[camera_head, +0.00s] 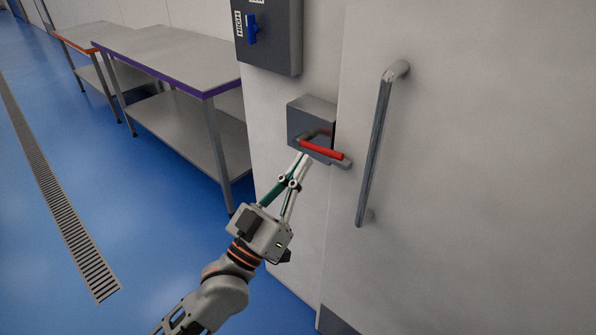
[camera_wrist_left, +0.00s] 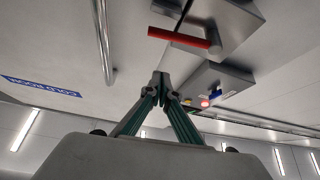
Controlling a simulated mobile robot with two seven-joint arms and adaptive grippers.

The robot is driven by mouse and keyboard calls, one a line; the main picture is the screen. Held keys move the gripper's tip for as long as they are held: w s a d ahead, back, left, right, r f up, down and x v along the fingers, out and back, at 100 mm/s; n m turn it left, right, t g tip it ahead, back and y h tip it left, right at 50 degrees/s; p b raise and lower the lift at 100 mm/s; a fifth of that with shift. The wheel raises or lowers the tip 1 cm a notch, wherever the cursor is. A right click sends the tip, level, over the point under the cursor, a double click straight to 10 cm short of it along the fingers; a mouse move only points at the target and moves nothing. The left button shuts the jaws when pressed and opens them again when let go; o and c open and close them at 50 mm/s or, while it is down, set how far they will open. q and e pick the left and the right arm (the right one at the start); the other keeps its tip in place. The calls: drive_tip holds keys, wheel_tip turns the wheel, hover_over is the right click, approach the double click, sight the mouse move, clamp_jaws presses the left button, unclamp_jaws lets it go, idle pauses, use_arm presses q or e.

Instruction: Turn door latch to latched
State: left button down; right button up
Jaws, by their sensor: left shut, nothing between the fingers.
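The door latch is a grey box (camera_head: 312,112) on the wall panel beside the door edge, with a red handle (camera_head: 322,150) on its front. The handle lies nearly level, pointing right towards the door and dipping slightly. My left gripper (camera_head: 303,157) is shut and empty, its tips just below the handle's left end. Whether they touch cannot be told in the head view. In the left wrist view the shut fingertips (camera_wrist_left: 160,77) stand apart from the red handle (camera_wrist_left: 180,39). My right gripper is not in view.
A long vertical door handle (camera_head: 375,145) stands right of the latch. A dark switch box (camera_head: 272,45) with a blue knob is above it. Steel tables (camera_head: 165,55) stand at the left. The blue floor (camera_head: 90,180) between the drain grate and the tables is clear.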

sight(321, 150)
use_arm(q)
drive_tip(key=w+d, duration=0.2)
drive_tip(key=w, duration=0.1)
drive_tip(key=w+d, duration=0.1)
drive_tip(key=w, duration=0.1)
drive_tip(key=shift+w+d+r, duration=0.15)
drive_tip(key=shift+d+r, duration=0.1)
drive_tip(key=shift+d, duration=0.15)
drive_tip(key=shift+d+f, duration=0.1)
drive_tip(key=shift+f, duration=0.45)
